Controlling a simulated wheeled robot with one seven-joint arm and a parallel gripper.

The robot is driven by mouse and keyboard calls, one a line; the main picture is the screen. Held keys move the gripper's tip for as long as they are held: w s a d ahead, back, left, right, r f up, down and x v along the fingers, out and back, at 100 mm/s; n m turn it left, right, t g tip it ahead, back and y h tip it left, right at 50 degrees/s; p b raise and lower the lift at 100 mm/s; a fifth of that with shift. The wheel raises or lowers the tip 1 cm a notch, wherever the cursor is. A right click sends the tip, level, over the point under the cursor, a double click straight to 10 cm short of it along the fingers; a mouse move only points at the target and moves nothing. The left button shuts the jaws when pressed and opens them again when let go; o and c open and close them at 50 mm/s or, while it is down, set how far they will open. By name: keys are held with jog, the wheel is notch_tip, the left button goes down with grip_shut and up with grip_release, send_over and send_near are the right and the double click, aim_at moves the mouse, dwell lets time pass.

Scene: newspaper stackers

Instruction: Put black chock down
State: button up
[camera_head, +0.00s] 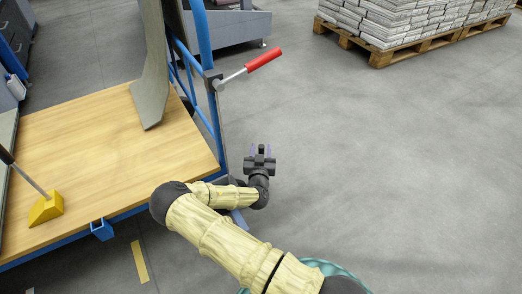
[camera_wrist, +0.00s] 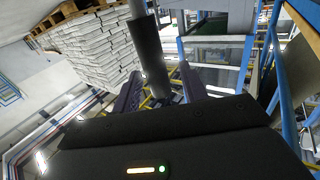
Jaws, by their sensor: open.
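My gripper (camera_head: 261,150) is beyond the right edge of the wooden platform, over the grey floor, with its purple fingers apart. In the wrist view the open fingers (camera_wrist: 160,88) point away from the camera. A dark, rod-like piece with a black sleeve (camera_wrist: 147,46) stands in front of the fingers there. I cannot tell whether it is the black chock's handle or whether it touches the fingers. No black chock body can be made out in either view. A yellow chock (camera_head: 46,208) with a black-ended rod sits on the platform at the left.
The wooden platform (camera_head: 85,140) has a blue frame (camera_head: 208,60), a grey upright panel (camera_head: 152,75) and a red-handled lever (camera_head: 262,60) by its right edge. Stacked newspapers (camera_head: 395,18) lie on a pallet (camera_head: 385,53) at the back. The floor at the right is clear.

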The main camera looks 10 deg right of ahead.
jog(key=p+v, duration=0.5)
jog(key=v, duration=0.7)
jog(key=shift+s+r, duration=0.1)
